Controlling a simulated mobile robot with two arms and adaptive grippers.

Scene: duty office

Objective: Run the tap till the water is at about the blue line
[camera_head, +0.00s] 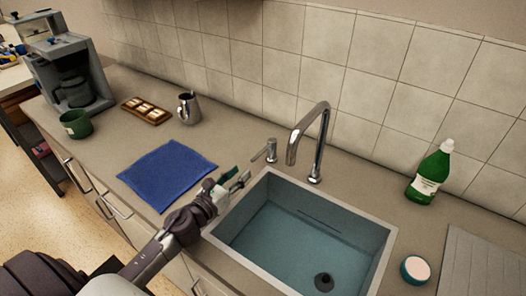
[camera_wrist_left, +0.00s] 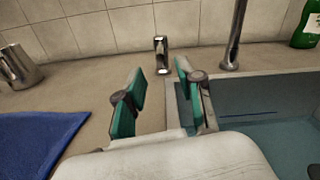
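The chrome tap spout (camera_head: 323,125) stands behind the sink (camera_head: 384,240), and I see no water falling from it. The tap's separate lever (camera_head: 271,152) stands left of the spout; it also shows in the left wrist view (camera_wrist_left: 161,55), ahead of and between my fingertips. My left gripper (camera_head: 236,178) is open and empty over the counter at the sink's left edge, short of the lever and not touching it. The basin looks teal inside, with a dark drain (camera_head: 323,281) and a thin dark line on the far wall. I cannot tell a water surface. My right gripper is out of view.
A blue cloth (camera_head: 167,172) lies left of my gripper. A metal jug (camera_head: 188,108), a wooden tray (camera_head: 146,110), a green mug (camera_head: 76,124) and a coffee machine (camera_head: 70,65) stand farther left. A green bottle (camera_head: 430,175) and a small round pot (camera_head: 415,269) are right of the sink.

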